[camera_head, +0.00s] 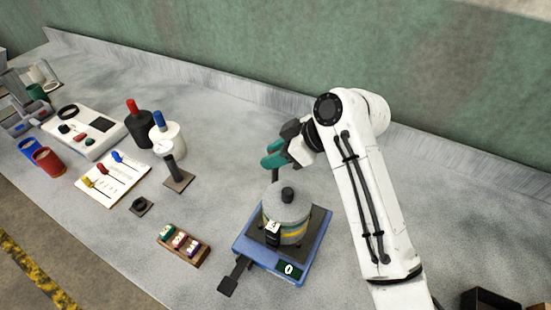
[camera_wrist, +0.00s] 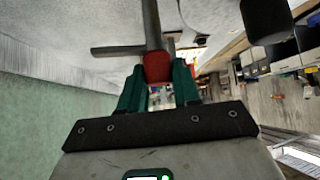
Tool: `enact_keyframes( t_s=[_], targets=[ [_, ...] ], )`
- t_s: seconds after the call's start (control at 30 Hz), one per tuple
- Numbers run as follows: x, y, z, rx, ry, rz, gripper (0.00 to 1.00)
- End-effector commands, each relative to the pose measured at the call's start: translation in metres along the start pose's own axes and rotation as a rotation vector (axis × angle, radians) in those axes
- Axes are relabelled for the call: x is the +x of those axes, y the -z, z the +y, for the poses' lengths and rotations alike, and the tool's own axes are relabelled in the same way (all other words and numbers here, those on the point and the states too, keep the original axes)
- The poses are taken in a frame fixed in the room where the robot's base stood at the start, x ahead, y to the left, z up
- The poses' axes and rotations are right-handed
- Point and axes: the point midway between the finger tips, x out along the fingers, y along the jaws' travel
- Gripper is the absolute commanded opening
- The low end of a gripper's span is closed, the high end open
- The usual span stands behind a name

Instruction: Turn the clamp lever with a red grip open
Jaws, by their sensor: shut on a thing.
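My gripper (camera_head: 273,160), with green fingers, is at the right-centre of the head view, above and behind the grey lidded pot. In the wrist view my gripper (camera_wrist: 158,78) is shut on the red grip (camera_wrist: 157,67) of the clamp lever. The lever's dark shaft (camera_wrist: 151,25) runs from the grip to the top of that view. In the head view the fingers hide the red grip; only a short dark piece (camera_head: 275,175) shows below them.
The grey pot (camera_head: 288,205) with a black knob stands on a blue base (camera_head: 243,248) with a display. A small rack of coloured blocks (camera_head: 183,244) lies to its left. A lever panel (camera_head: 114,182), canisters and cups stand further left. A dark box (camera_head: 490,300) is at lower right.

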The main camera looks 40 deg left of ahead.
Motion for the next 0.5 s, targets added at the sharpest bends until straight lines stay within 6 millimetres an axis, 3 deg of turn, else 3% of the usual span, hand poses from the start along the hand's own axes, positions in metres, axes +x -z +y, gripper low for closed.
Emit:
enact_keyframes(
  t_s=[0.5],
  targets=[
    [-0.0002,0.0024,0.0008,-0.090,0.082,0.003,0.01]
  ],
)
